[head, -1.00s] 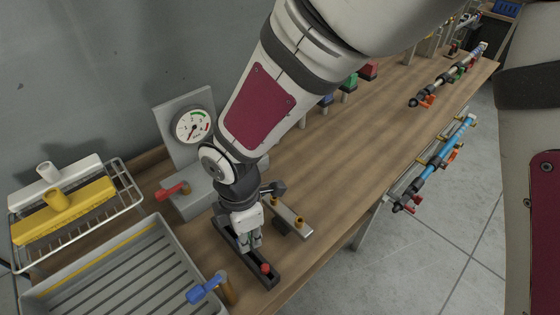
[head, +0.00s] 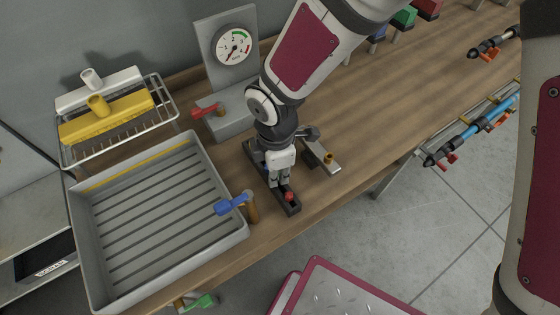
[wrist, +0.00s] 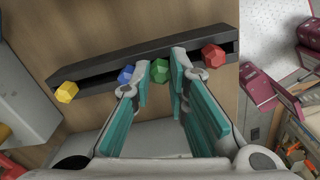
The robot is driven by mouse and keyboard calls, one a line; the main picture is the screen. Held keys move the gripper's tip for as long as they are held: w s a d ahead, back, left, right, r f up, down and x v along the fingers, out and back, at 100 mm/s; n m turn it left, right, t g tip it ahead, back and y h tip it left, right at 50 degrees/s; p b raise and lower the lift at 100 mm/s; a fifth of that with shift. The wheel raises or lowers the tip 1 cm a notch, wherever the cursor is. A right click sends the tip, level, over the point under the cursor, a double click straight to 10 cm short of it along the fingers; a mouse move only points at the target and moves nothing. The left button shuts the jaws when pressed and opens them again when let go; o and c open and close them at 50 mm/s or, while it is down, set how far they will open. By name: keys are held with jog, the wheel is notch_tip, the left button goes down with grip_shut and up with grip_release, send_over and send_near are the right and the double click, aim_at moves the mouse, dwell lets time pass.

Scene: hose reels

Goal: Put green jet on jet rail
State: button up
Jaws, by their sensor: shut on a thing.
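The jet rail is a dark slotted bar (head: 294,208) on the wooden bench, and it crosses the upper part of the wrist view (wrist: 105,66). My gripper (head: 280,184) is low over it, its teal-padded fingers on both sides of the green jet (wrist: 160,71) and shut on it. The green jet is at the rail's slot, between the blue jet (wrist: 126,74) and the red jet (wrist: 213,56); how deep it sits cannot be told. A yellow jet (wrist: 67,91) is at the rail's other end. In the head view my gripper hides the green jet.
A grey ribbed tray (head: 165,275) and a blue-handled tap (head: 232,204) are left of the rail. A gauge stand (head: 234,48) with a red lever (head: 205,111) is behind. A metal bracket (head: 322,158) is close on the right.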

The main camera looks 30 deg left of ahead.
jog(key=o, duration=0.8)
jog(key=shift+r+p, duration=0.45)
jog(key=shift+r, duration=0.15)
notch_tip(320, 180, up, 12)
jog(key=shift+b, duration=0.5)
